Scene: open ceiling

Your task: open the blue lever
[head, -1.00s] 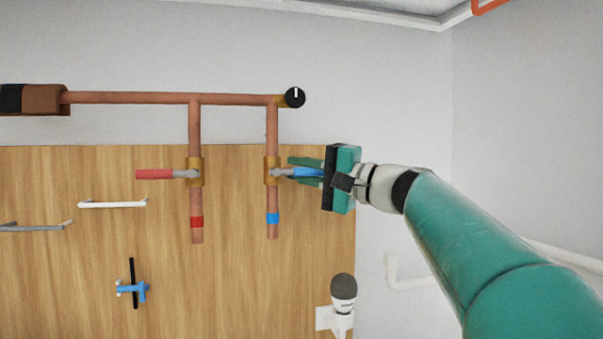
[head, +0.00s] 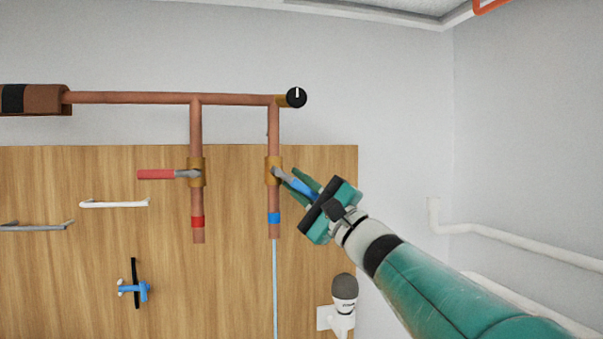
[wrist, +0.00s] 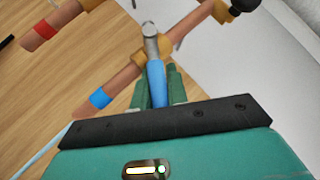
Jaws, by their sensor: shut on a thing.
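The blue lever (head: 303,188) sits on a brass valve (head: 274,170) of the right copper pipe, which has a blue band. The lever slants down to the right from the valve. My gripper (head: 302,184) is shut on the lever, coming from the lower right. In the wrist view the blue lever (wrist: 156,82) lies between the green fingers, its grey metal end at the valve. A thin pale blue stream (head: 275,285) runs straight down from the pipe's open end.
A red lever (head: 156,174) lies horizontal on the left pipe. A black knob (head: 296,97) is above. White and grey handles, a blue tap-like fitting (head: 134,289) and a bulb (head: 344,290) are on or beside the wooden panel (head: 235,285). A white pipe runs along the right wall.

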